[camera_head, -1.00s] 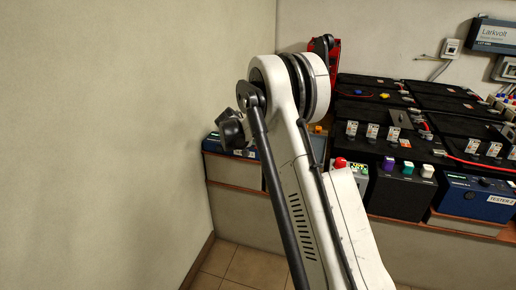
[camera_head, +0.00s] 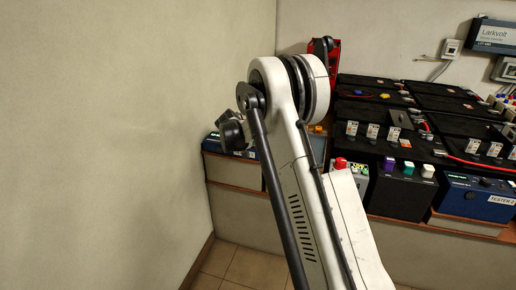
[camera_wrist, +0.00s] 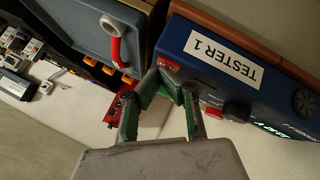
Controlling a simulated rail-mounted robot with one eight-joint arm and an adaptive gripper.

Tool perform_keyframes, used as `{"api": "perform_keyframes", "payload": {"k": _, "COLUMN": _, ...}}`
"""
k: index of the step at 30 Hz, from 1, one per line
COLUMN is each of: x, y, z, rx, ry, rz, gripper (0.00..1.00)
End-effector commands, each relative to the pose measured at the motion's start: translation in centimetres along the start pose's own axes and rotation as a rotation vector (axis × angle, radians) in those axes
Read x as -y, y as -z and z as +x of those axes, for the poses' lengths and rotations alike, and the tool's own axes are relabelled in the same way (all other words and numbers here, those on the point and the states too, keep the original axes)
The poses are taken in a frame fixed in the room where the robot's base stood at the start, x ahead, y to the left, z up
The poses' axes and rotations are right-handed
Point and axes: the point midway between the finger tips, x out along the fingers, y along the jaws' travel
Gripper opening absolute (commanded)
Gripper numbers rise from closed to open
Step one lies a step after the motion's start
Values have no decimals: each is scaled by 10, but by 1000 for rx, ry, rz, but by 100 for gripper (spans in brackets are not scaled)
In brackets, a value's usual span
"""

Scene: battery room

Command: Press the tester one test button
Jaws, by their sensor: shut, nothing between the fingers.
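Tester one is a blue box (camera_wrist: 245,62) with a white "TESTER 1" label in the wrist view, seen upside down. A small red part (camera_wrist: 168,62) sits at its left edge, just beyond my fingertips; I cannot tell whether they touch it. In the head view, only a sliver of tester one (camera_head: 212,143) shows beside my wrist; my arm hides the rest.
A grey box (camera_wrist: 95,28) with a red cable stands close to the left of my fingers in the wrist view. In the head view, tester two (camera_head: 478,197) and several black batteries (camera_head: 400,190) fill the bench at right. A plain wall (camera_head: 100,130) is at left.

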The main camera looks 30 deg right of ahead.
Motion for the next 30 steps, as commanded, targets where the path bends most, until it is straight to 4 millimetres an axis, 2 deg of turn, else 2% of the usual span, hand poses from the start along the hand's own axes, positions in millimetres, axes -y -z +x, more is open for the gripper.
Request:
{"api": "perform_keyframes", "payload": {"k": 13, "x": -8, "y": 8, "z": -10, "rx": 0, "ry": 0, "rz": 0, "gripper": 0}}
{"api": "perform_keyframes", "payload": {"k": 24, "x": -8, "y": 8, "z": -11, "rx": 0, "ry": 0, "rz": 0, "gripper": 0}}
{"api": "perform_keyframes", "payload": {"k": 30, "x": -15, "y": 15, "z": -20, "rx": 0, "ry": 0, "rz": 0, "gripper": 0}}
